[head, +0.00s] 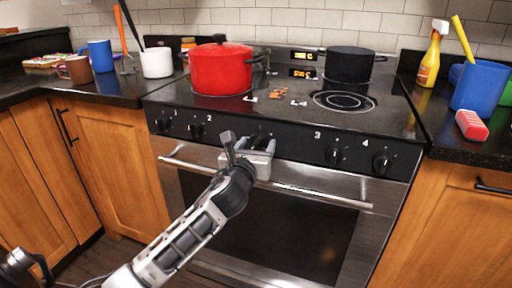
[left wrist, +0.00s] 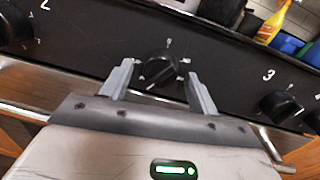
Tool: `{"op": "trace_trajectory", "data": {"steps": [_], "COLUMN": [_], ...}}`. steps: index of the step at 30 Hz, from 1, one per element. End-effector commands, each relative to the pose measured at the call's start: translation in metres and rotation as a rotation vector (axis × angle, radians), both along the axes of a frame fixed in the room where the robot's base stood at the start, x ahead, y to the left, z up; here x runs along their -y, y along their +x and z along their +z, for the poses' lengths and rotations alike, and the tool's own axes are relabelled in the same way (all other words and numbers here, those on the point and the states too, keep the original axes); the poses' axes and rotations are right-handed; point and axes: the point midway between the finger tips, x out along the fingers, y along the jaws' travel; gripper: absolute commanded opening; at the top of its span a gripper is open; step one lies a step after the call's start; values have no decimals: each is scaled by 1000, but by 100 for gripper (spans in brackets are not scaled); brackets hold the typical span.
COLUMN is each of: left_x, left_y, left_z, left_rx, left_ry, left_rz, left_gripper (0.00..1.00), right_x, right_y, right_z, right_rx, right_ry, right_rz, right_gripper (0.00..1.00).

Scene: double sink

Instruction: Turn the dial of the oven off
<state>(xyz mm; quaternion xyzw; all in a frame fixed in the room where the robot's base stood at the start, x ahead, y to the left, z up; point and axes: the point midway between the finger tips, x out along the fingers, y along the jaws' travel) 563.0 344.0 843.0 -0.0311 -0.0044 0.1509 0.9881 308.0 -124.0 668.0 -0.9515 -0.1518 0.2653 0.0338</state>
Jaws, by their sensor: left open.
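The oven (head: 280,225) has a black control panel with several black knobs. In the left wrist view, an unnumbered knob, the dial (left wrist: 160,66), sits on the panel between the knobs marked 2 and 3. My left gripper (head: 258,142) is in front of this dial in the head view and partly hides it. In the left wrist view, the left gripper's two fingers (left wrist: 158,82) are open, one on each side of the dial. I cannot tell whether they touch it. My right gripper is not in view; a dark arm part shows at the lower left.
A steel handle bar (head: 330,199) runs across the oven door below the knobs. Knobs 1 and 2 (head: 196,130) are at the left, knobs 3 and 4 (head: 382,162) at the right. A red pot (head: 220,70) and a black pot (head: 349,66) stand on the cooktop.

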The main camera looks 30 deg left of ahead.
Motion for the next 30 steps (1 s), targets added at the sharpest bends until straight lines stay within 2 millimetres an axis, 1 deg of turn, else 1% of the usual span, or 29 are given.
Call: {"op": "trace_trajectory", "data": {"steps": [7, 8, 9, 12, 18, 23, 28, 30], "left_x": [0, 0, 0, 0, 0, 0, 1, 1], "left_y": [1, 1, 0, 0, 0, 0, 0, 0], "left_z": [0, 0, 0, 0, 0, 1, 3, 3], "left_rx": [0, 0, 0, 0, 1, 8, 27, 39], "left_ry": [-1, -1, -1, -1, -6, -39, -124, -174], "left_rz": [-1, -1, -1, 0, 0, 0, -1, -1], "left_gripper": [60, 52, 41, 15, 16, 16, 16, 16], "right_x": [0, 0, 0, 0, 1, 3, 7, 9], "right_y": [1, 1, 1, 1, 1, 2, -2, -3], "right_z": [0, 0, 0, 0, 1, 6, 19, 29], "right_rx": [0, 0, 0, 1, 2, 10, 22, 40], "right_ry": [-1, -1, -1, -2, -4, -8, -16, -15], "right_rz": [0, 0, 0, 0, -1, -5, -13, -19], "right_gripper": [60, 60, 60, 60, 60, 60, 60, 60]}}
